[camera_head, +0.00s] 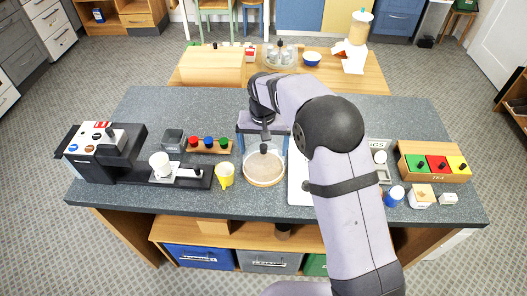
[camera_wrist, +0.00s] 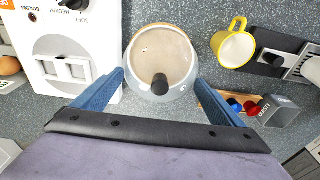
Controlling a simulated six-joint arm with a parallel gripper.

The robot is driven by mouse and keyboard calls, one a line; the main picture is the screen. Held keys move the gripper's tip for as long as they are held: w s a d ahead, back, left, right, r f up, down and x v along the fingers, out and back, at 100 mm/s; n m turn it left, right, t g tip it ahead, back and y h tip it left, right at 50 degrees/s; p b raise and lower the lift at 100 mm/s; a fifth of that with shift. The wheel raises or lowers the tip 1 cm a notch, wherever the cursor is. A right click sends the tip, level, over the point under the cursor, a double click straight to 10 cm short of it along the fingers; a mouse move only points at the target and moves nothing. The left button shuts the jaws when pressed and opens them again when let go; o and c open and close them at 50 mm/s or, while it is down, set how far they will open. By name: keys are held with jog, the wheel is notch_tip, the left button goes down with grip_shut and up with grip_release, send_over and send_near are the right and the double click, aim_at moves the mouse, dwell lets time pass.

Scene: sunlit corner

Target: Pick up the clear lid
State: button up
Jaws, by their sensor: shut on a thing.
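The clear lid (camera_head: 264,158) is a round see-through piece with a dark knob, at the middle of the counter in the head view. In the wrist view the lid (camera_wrist: 160,55) shows at top centre, its dark knob pointing towards me. A pale, beige round surface shows through it. My gripper (camera_head: 263,150) is above it, with its blue fingers on either side. In the wrist view my gripper (camera_wrist: 160,77) has its fingertips at the lid's left and right edges, shut on it. I cannot tell whether the lid is clear of what is under it.
A yellow mug (camera_head: 225,175) stands close by on the left. A black-and-white machine (camera_head: 98,150) is at far left. A white appliance (camera_wrist: 75,50) is beside the lid. A tea box (camera_head: 435,165) stands at right.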

notch_tip(320, 180, up, 5)
jog(key=shift+r+b, duration=0.1)
jog(key=shift+b, duration=0.8)
notch_tip(320, 180, up, 2)
jog(key=shift+r, duration=0.25)
grip_shut()
jog(key=shift+d+r, duration=0.1)
jog(key=shift+r, duration=0.85)
jog(key=w+d+r+p, duration=0.1)
jog(key=d+r+p, duration=0.2)
jog(key=d, duration=0.6)
jog(key=w+d+r+p, duration=0.1)
jog(key=d+r+p, duration=0.2)
jog(key=d+p, duration=0.4)
jog(key=shift+w+d+r+h, duration=0.25)
jog(key=shift+w+d+h, duration=0.1)
jog(key=shift+d, duration=0.9)
